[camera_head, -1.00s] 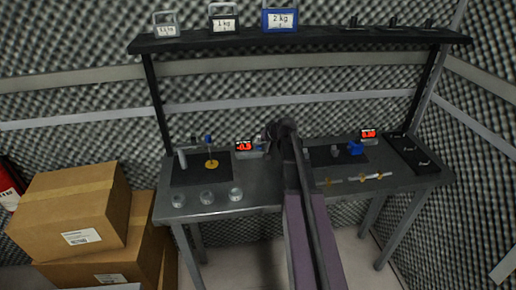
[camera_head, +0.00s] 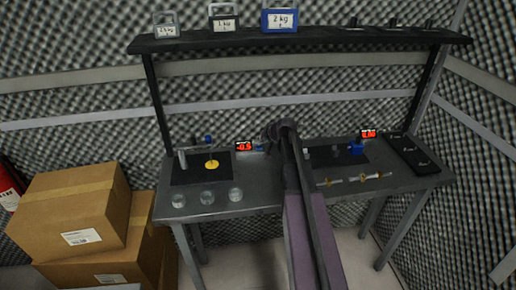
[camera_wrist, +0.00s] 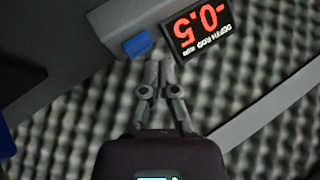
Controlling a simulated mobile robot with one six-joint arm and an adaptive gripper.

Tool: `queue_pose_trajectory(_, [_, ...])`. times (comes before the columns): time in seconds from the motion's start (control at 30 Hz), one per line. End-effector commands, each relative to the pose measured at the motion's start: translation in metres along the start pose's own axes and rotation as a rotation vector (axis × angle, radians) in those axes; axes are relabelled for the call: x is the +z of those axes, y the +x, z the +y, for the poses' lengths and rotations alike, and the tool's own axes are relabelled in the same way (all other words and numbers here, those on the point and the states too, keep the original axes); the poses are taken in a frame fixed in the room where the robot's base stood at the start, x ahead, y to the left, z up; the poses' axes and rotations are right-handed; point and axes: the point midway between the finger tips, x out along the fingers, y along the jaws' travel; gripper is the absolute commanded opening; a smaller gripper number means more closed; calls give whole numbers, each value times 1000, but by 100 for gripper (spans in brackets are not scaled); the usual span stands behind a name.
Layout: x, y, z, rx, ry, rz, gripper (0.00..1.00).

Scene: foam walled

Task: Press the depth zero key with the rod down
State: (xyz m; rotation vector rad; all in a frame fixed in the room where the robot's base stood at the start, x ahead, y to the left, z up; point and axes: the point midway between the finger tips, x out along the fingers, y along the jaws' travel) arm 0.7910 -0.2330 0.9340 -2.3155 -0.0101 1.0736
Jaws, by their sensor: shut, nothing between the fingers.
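The depth display (camera_wrist: 203,29) shows red digits reading -0.5, upside down in the wrist view; it also shows in the head view (camera_head: 244,146). A blue key (camera_wrist: 138,44) sits beside it on a dark grey body. My gripper (camera_wrist: 161,72) is shut and empty, its tips close to the blue key and the display's corner. I cannot tell whether they touch anything. In the head view, a post with a blue knob (camera_head: 208,139) stands over a yellow disc (camera_head: 212,164), seemingly the depth rod's stand.
A second red display (camera_head: 368,134) stands at the bench's right. A shelf (camera_head: 300,37) with weights runs above. Cardboard boxes (camera_head: 80,205) stand left of the bench.

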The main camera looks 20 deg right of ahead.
Motion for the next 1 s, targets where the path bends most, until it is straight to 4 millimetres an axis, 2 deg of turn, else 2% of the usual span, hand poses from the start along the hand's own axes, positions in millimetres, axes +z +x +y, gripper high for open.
queue_pose_trajectory(1.0, [6,7,5,0,0,0,0])
